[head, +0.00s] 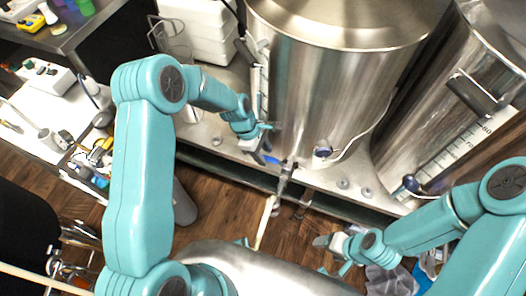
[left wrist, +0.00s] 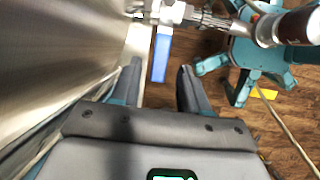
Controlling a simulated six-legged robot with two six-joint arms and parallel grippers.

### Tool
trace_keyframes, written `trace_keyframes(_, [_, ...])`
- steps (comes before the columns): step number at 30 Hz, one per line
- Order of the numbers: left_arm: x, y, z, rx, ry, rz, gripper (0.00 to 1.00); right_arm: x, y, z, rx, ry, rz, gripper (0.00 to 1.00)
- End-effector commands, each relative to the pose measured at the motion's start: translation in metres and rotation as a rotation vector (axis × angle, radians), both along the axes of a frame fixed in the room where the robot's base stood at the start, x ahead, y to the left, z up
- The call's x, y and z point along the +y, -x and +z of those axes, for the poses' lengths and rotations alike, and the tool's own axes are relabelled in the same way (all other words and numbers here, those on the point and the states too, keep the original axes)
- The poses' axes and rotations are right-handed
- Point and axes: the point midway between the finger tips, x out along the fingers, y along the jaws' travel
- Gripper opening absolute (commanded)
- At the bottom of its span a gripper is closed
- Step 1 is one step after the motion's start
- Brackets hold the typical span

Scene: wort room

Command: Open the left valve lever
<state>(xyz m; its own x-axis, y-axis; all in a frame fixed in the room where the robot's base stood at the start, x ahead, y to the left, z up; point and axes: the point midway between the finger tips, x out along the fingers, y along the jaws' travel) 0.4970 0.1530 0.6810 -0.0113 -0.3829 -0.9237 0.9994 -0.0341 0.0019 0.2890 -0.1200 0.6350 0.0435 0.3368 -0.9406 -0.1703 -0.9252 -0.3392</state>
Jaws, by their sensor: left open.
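The left valve lever is a blue handle (head: 271,160) on a metal valve low on the front of the large steel kettle (head: 320,95). In the left wrist view the blue lever (left wrist: 161,57) hangs down from the valve, just ahead of the fingers. My left gripper (head: 262,152) is beside the lever in the head view. In the left wrist view its fingers (left wrist: 158,80) are apart, with a gap between them in line with the lever and nothing held. My right gripper (head: 333,254) is low, right of the valve outlet; its finger gap is unclear.
A second steel kettle (head: 415,90) stands to the right, with its own blue-handled valve (head: 410,184). A steel shelf edge (head: 225,150) runs below the kettles. A pale hose or stick (head: 265,222) hangs under the left valve. A cluttered white bench (head: 40,115) is at left.

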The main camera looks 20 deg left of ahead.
Motion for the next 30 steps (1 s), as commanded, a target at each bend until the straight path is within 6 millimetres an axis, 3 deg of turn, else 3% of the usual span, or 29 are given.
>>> trace_keyframes(4, [0.0, 0.0, 0.0, 0.0, 0.0, 0.0, 0.41, 0.0, 0.0, 0.0, 0.0, 0.0, 0.0, 0.69])
trace_keyframes(8, [0.0, 0.0, 0.0, 0.0, 0.0, 0.0, 0.0, 0.0, 0.0, 0.0, 0.0, 0.0, 0.0, 0.69])
trace_keyframes(20, [0.0, 0.003, 0.001, -0.001, 0.0, 0.037, 0.0, 0.0, 0.0, 0.002, 0.0, 0.0, 0.0, 0.69])
trace_keyframes(30, [0.0, 0.013, 0.003, -0.001, 0.001, 0.251, 0.0, 0.0, 0.0, 0.011, 0.0, 0.0, 0.0, 0.69])
